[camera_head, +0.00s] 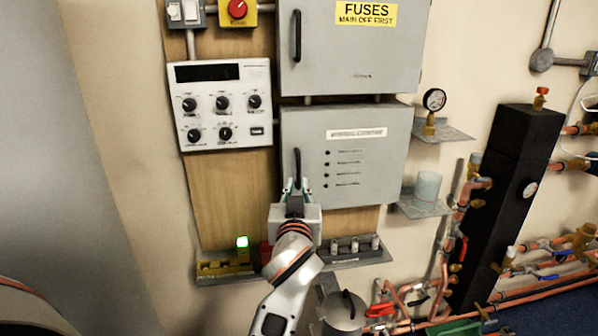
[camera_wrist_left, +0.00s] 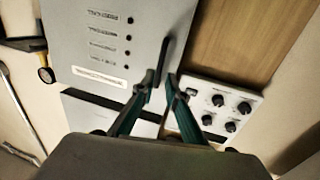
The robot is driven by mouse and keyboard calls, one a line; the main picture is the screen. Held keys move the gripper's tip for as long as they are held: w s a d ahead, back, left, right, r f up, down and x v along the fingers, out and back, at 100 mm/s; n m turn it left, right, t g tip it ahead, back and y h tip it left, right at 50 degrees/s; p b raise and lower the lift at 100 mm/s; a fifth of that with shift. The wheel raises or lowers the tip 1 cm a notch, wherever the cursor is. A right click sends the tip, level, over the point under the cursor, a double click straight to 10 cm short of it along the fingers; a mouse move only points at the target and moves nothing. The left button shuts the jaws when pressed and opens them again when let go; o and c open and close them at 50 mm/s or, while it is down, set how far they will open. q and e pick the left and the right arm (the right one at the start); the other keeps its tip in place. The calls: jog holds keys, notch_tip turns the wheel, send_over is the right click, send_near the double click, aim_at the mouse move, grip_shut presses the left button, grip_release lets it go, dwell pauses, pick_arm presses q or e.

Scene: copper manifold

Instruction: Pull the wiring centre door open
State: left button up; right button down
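The wiring centre (camera_head: 370,165) is a grey wall box with a white label and a column of black dots. Its door looks shut. A black vertical handle (camera_head: 297,164) is on the door's left side. My left gripper (camera_head: 297,186) is at the handle's lower end. In the left wrist view the door (camera_wrist_left: 95,50) fills the upper left, and the handle (camera_wrist_left: 163,58) runs down to between the fingertips. The gripper (camera_wrist_left: 160,78) is open, with a finger on each side of the handle's end and small gaps. Contact cannot be told. My right gripper is not in view.
The fuses box (camera_head: 350,45) with its own black handle is directly above. A white control panel (camera_head: 222,104) is to the left. A gauge (camera_head: 434,99) and a glass cup (camera_head: 428,186) on small shelves are to the right. A shelf with small parts (camera_head: 350,248) runs below.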

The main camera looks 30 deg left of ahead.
aim_at(299, 173)
pick_arm(q)
jog(key=shift+p+x, duration=0.35)
jog(key=shift+x, duration=3.6)
grip_shut()
jog(key=shift+d, duration=0.15)
